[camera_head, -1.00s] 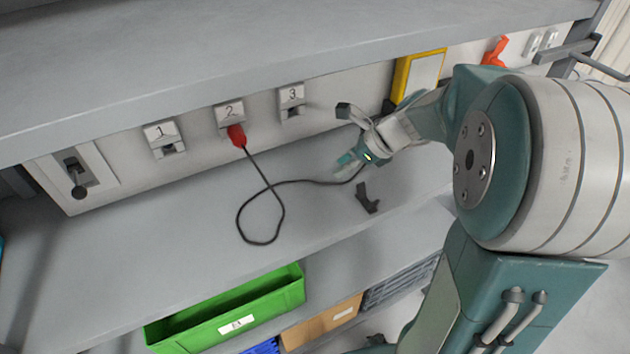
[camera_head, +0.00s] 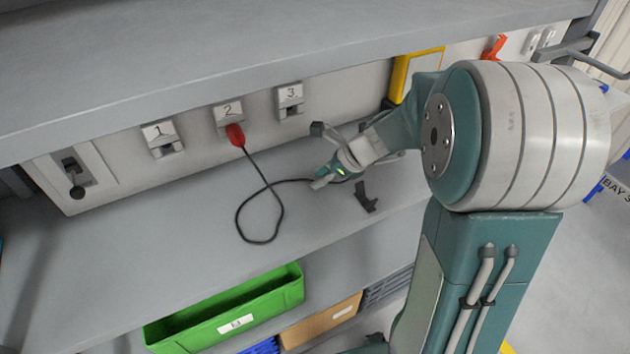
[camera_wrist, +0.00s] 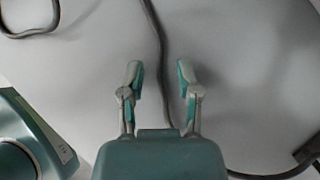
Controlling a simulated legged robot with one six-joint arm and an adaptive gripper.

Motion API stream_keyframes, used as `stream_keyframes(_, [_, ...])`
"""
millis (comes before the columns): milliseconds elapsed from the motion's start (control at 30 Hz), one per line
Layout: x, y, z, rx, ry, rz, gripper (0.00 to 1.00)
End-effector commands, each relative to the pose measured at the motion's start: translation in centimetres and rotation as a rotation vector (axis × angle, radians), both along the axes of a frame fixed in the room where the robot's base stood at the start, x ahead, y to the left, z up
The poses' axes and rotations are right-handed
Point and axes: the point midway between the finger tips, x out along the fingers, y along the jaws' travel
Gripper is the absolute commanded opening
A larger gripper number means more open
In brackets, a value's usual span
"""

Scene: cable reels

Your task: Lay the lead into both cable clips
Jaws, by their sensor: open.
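The dark lead (camera_head: 262,238) runs from a red plug (camera_head: 235,134) in socket 2, makes a loop on the grey shelf, and goes right to my gripper (camera_head: 322,182). In the wrist view, my gripper (camera_wrist: 160,75) is open, and the lead (camera_wrist: 160,45) passes between its fingers without being gripped. A dark piece (camera_head: 365,198), which looks like a cable clip, stands on the shelf just right of my gripper. A dark piece also shows at the wrist view's right edge (camera_wrist: 308,152); whether the lead sits in it is unclear. I cannot make out a second clip.
Sockets 1 (camera_head: 163,140) and 3 (camera_head: 290,100) are empty on the back panel, with a lever switch (camera_head: 75,180) at left. An upper shelf (camera_head: 230,60) overhangs. A green bin (camera_head: 230,310) sits below. The shelf left of the loop is clear.

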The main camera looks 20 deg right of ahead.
Motion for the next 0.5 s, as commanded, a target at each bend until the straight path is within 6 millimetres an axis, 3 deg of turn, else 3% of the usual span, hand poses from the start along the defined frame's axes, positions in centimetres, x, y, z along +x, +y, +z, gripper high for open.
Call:
stream_keyframes(200, [0.17,0.29,-0.38,0.000,0.000,0.001,0.43])
stream_keyframes(400, [0.15,0.23,-0.34,0.000,-0.001,0.001,0.00])
stream_keyframes(500, [0.15,0.23,-0.36,0.000,0.000,0.000,0.00])
